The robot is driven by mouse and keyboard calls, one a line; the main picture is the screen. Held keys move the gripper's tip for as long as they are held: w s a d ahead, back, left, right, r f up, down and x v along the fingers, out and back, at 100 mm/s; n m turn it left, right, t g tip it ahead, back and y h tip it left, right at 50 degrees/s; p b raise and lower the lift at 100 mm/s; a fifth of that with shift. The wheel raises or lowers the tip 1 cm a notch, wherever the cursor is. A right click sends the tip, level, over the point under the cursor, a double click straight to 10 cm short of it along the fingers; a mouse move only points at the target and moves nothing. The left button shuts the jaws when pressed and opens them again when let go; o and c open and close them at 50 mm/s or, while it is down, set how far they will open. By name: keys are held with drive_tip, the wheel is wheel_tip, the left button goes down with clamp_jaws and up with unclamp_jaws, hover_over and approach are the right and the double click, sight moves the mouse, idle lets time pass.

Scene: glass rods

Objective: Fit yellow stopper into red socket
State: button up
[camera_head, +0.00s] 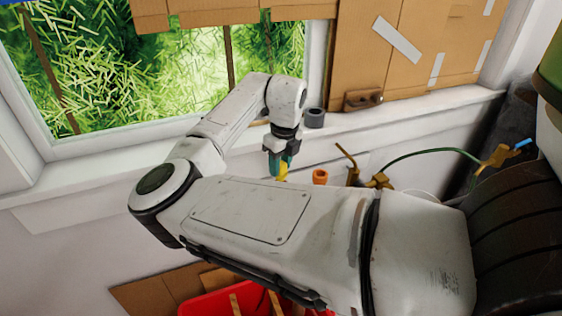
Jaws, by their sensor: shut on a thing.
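My gripper (279,162) points downward beyond my forearm. It is shut on the yellow stopper (283,171), which shows just below its teal fingers. The lower end of the stopper is hidden behind my arm. The orange-red socket (320,176) stands a short way to the right of the stopper, apart from it. Its round opening faces up, and its base is partly hidden by my arm.
A grey ring (314,118) sits on the window sill behind my gripper. Brass fittings (379,180) with a green hose (432,150) stand right of the socket. A red bin (210,302) is at the bottom. My arm hides much of the work surface.

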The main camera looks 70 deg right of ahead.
sight(280, 174)
drive_tip(key=shift+f+b, duration=0.85)
drive_tip(key=shift+f, duration=0.5)
drive_tip(key=shift+p, duration=0.45)
drive_tip(key=shift+f+b, duration=0.35)
drive_tip(key=shift+f, duration=0.2)
idle(0.6)
drive_tip(key=o, duration=0.7)
drive_tip(key=shift+o, duration=0.2)
